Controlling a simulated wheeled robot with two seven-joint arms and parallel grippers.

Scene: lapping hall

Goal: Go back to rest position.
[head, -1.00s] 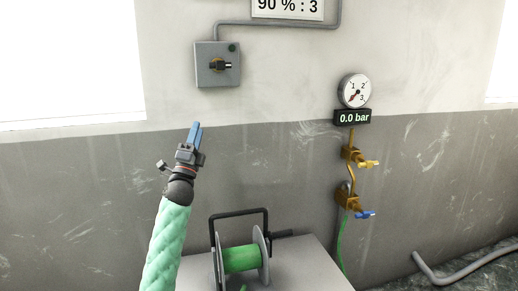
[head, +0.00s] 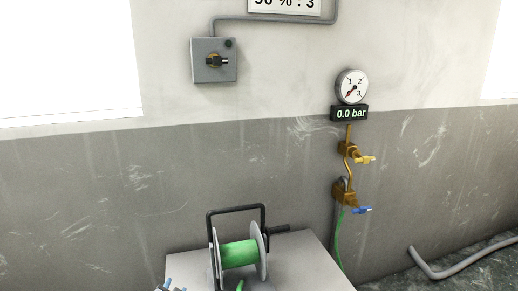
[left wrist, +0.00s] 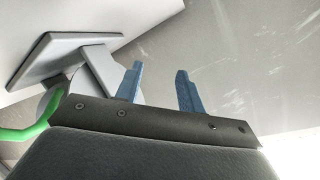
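My left gripper (left wrist: 160,88) has two blue fingers standing apart with nothing between them in the left wrist view. The rest of my left arm is out of the head view. My right gripper is in neither view.
The reel (head: 240,254) with green hose and a black handle sits on the stand. A switch box (head: 203,71) and a gauge (head: 351,87) above a 0.0 bar display (head: 349,114) hang on the wall. Brass valves (head: 344,196) stick out below. A grey pipe (head: 440,273) runs low right.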

